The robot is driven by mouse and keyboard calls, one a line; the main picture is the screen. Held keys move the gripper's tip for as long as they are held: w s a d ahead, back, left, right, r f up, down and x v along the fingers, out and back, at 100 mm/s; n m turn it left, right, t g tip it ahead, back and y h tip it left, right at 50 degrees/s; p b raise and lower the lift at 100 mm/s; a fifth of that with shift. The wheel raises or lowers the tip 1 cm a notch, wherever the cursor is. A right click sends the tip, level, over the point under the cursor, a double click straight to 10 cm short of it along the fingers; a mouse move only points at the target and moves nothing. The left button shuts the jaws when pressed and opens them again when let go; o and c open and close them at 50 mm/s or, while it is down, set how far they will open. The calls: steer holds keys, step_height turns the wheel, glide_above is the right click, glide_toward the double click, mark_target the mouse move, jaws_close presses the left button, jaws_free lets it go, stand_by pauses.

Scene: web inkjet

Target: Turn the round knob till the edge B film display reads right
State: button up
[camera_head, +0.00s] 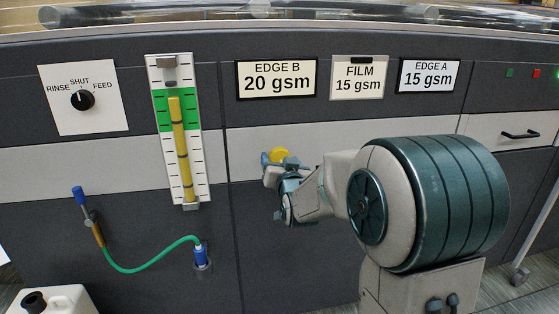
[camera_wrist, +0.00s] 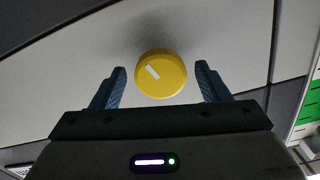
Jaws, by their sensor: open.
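The edge B display (camera_head: 276,80) reads 20 gsm. The film display (camera_head: 358,79) reads 15 gsm, and the edge A display (camera_head: 428,76) also reads 15 gsm. The round knob (camera_head: 279,155) is yellow and sits on the light panel band below the displays, partly hidden by my gripper (camera_head: 276,163). In the wrist view the knob (camera_wrist: 161,74) shows a white pointer mark slanting to the upper left. My gripper (camera_wrist: 160,85) is open, with one blue finger on each side of the knob. Gaps show between the fingers and the knob.
A selector dial (camera_head: 82,99) marked RINSE, SHUT, FEED points to the upper left of FEED, near SHUT. A level gauge (camera_head: 180,130) with a yellow column stands beside it. A green hose (camera_head: 140,268) hangs below. A drawer handle (camera_head: 519,134) is at right.

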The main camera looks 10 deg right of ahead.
steer(key=shift+w, duration=0.95)
steer(key=c, duration=1)
steer(key=shift+o, duration=0.2)
steer(key=shift+f+n+b, duration=0.1)
steer(key=shift+n+b, duration=0.3)
steer(key=shift+b, duration=0.15)
